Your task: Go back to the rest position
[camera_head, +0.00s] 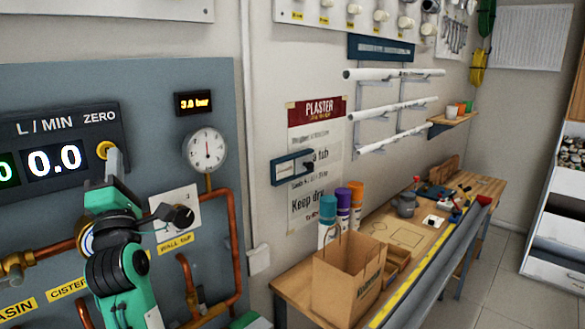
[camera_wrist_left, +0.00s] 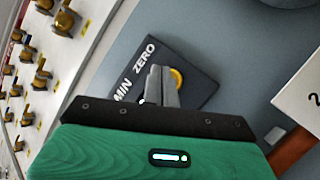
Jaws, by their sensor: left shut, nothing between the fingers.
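My left arm rises from the bottom left of the head view. Its gripper (camera_head: 114,160) is shut and empty, with the fingertips just below the yellow ZERO button (camera_head: 103,150) of the flow display (camera_head: 55,150), which reads 0.0. In the left wrist view the closed fingers (camera_wrist_left: 160,82) point at the panel, and the yellow button (camera_wrist_left: 177,79) shows partly behind them. I cannot tell whether the fingertips touch the button or the display. My right gripper is not in view.
A pressure gauge (camera_head: 205,150), a wall tap (camera_head: 178,216) and copper pipes (camera_head: 233,240) are close to the right of my left arm. A workbench (camera_head: 290,287) with a paper bag (camera_head: 347,282) stands further right. Grey floor (camera_head: 495,255) is clear beyond it.

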